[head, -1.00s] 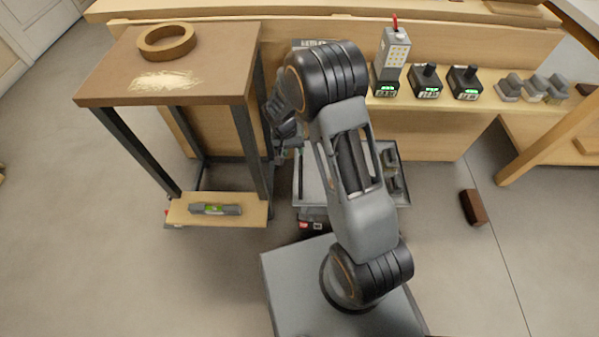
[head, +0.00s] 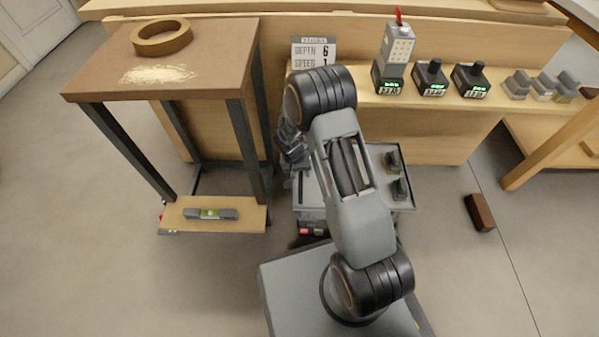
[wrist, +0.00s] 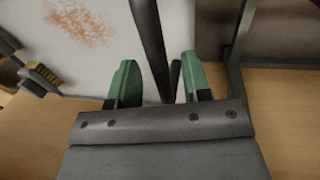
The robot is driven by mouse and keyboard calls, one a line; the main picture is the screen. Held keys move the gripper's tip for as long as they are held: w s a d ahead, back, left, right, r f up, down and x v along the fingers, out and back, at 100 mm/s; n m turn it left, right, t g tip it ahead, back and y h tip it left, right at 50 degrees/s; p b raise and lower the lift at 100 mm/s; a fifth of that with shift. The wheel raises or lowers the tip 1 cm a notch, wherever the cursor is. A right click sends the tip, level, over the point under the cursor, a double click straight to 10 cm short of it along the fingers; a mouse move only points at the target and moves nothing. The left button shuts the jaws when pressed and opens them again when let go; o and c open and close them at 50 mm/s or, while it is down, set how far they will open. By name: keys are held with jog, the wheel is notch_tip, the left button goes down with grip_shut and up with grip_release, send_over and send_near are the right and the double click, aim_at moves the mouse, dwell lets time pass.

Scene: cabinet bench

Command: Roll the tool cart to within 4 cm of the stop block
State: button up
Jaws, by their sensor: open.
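The tool cart (head: 404,203), a low grey tray-topped cart, stands in front of the bench and is partly hidden behind my arm. The stop block (head: 480,212), a small brown block, lies on the floor to the right, with a clear gap between it and the cart. My gripper (head: 296,167) is over the cart's left side, largely hidden by my arm in the head view. In the wrist view my gripper (wrist: 158,80) has its green fingers apart. A dark bar (wrist: 150,45) runs between or just beyond them; I cannot tell whether it touches either finger.
A brown-topped table (head: 170,85) with a ring stands left, a level (head: 210,214) on its lower shelf. Floor between cart and block is clear.

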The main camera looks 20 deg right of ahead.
grip_shut()
dwell(0.3)
jog(key=shift+d, duration=0.1)
